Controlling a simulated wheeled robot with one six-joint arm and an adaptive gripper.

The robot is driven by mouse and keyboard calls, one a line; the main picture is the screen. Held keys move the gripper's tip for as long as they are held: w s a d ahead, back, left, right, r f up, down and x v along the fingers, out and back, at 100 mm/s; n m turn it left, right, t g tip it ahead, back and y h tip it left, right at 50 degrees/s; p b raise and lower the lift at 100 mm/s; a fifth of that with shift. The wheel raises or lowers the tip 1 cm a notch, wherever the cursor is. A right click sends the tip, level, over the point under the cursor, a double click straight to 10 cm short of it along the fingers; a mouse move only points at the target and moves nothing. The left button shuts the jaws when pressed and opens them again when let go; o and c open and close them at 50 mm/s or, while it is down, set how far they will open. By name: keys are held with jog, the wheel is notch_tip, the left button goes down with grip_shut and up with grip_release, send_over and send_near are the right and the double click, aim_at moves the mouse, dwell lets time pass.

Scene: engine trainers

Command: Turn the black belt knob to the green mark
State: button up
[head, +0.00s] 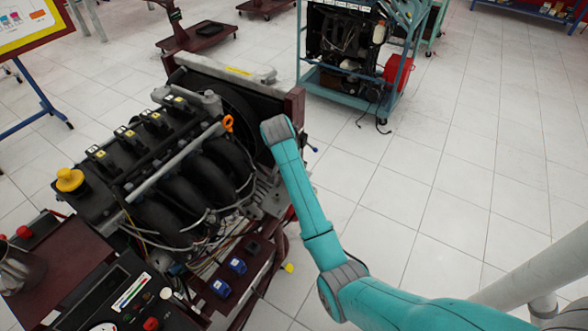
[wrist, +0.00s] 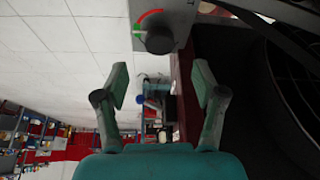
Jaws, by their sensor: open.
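The black belt knob (wrist: 159,40) shows in the wrist view at the top centre, on a grey panel (wrist: 178,14). A coloured arc with a red part (wrist: 150,14) and a green mark (wrist: 138,27) curves around the knob's upper left. My gripper (wrist: 160,80) is open and empty, its two fingers apart. The knob appears ahead of the fingertips, above the gap between them, and apart from them. In the head view my teal arm reaches to the right side of the engine trainer (head: 170,170); the gripper and the knob are hidden there.
The engine's dark red frame (wrist: 184,100) runs close by the right finger, with a dark round part of the engine beyond. A teal cart (head: 340,85) with a red container (head: 398,70) stands behind. Tiled floor (head: 450,170) to the right is clear.

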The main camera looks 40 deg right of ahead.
jog(key=shift+v, duration=2.6)
